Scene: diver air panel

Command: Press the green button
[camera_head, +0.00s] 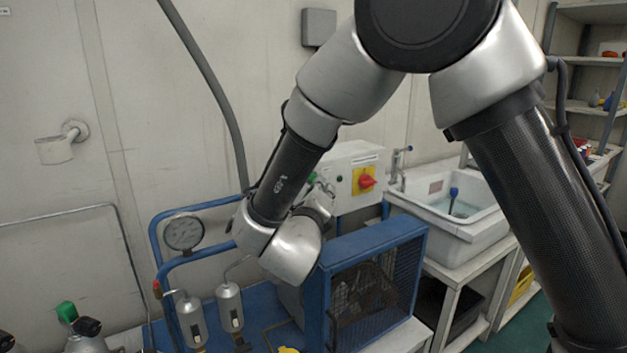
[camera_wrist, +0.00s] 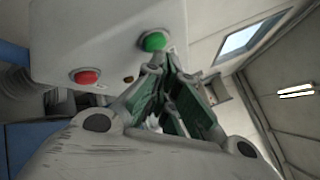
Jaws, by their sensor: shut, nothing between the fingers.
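The green button (camera_wrist: 153,41) is a round knob on the face of a pale control box (camera_wrist: 120,30) in the wrist view. A red button (camera_wrist: 86,77) sits to its lower left on the same face. My gripper (camera_wrist: 168,72) is shut and empty. Its fingertips appear just below and right of the green button; I cannot tell whether they touch it.
A red and yellow rotary switch (camera_head: 366,181) is on the box's side. A blue compressor cage (camera_head: 375,290) stands below, a pressure gauge (camera_head: 184,233) and metal filter cylinders (camera_head: 230,307) to the left. A sink (camera_head: 455,210) is at the right.

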